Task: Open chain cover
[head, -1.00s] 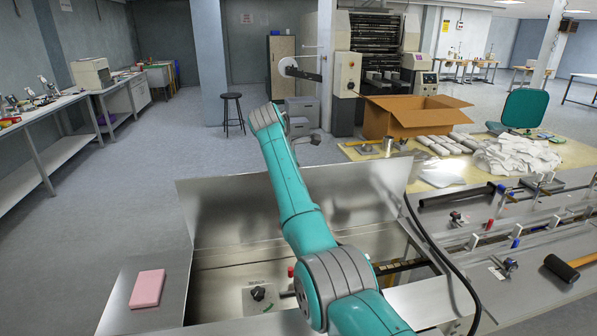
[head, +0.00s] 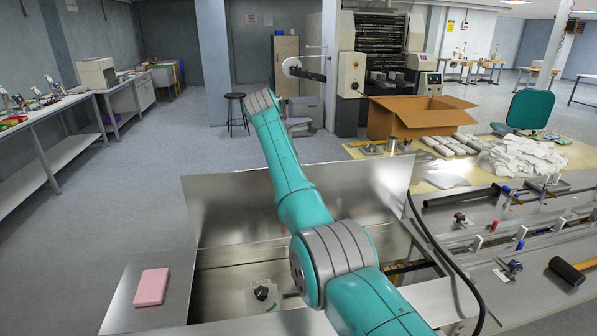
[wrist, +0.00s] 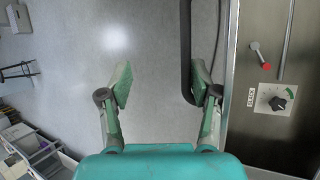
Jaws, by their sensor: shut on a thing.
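The chain cover (head: 225,205) is a shiny metal panel standing raised along the back of an open machine compartment in the head view. My arm passes in front of it and hides its middle. In the wrist view my gripper (wrist: 163,88) has one finger on each side of the view, over a pale grey surface. A black bar-like handle (wrist: 187,50) runs down to the right finger, and my gripper is shut on it. The exact contact is hard to see. My gripper is hidden in the head view.
The compartment holds a plate with a black dial (head: 261,292); the wrist view also shows a red knob (wrist: 266,67). A pink block (head: 151,287) lies on the left metal top. A black cable (head: 440,250) runs right of my arm. Floor is clear at left.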

